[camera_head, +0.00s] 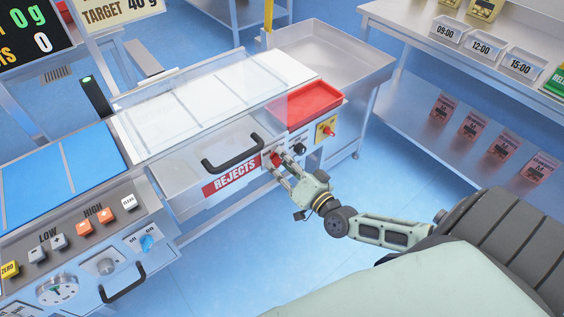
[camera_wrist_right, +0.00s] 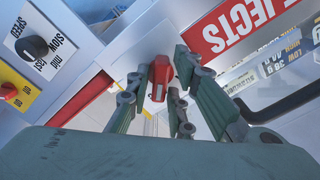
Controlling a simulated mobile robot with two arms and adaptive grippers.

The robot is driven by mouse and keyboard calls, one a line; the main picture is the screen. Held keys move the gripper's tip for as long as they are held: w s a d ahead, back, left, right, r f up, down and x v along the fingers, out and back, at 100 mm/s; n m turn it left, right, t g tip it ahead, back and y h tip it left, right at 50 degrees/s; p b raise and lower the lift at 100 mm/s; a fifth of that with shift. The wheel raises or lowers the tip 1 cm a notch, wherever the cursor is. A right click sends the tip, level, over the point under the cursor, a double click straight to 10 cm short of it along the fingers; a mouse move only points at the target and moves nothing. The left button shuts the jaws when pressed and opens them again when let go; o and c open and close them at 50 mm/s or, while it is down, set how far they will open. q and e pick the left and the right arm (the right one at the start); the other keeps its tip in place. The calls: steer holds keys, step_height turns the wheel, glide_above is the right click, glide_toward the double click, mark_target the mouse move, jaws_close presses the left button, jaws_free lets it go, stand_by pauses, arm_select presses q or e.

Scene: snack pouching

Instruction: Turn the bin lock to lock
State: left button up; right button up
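The bin lock is a small red knob (camera_head: 275,158) on the front panel, just right of the REJECTS label and drawer handle. In the right wrist view the red knob (camera_wrist_right: 159,78) sits between the fingertips. My right gripper (camera_head: 281,164) is at the panel with its fingers around the knob, one on each side, and appears closed on it. The fingers partly hide the knob's base and any lock markings. The rejects bin (camera_head: 205,172) appears pushed in, its front carrying the red REJECTS label (camera_head: 232,179). My left gripper is not in view.
A black handle (camera_head: 232,156) is left of the lock. A black speed dial (camera_head: 299,149) and a yellow plate with a red switch (camera_head: 327,130) are close on its right. A red tray (camera_head: 312,105) lies above. Open blue floor is in front.

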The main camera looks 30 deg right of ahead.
jaws_close()
steer(key=n+p, duration=0.2)
steer(key=n, duration=0.1)
steer(key=shift+r+p, duration=0.1)
steer(key=shift+p, duration=0.25)
steer(key=n+p, duration=0.2)
steer(key=n, duration=0.2)
steer(key=shift+n, duration=0.4)
steer(key=n+p, duration=0.1)
steer(key=n, duration=0.4)
steer(key=shift+p, duration=0.35)
steer(key=n, duration=0.5)
steer(key=shift+n, duration=0.3)
steer(key=shift+o, duration=2.1)
jaws_free()
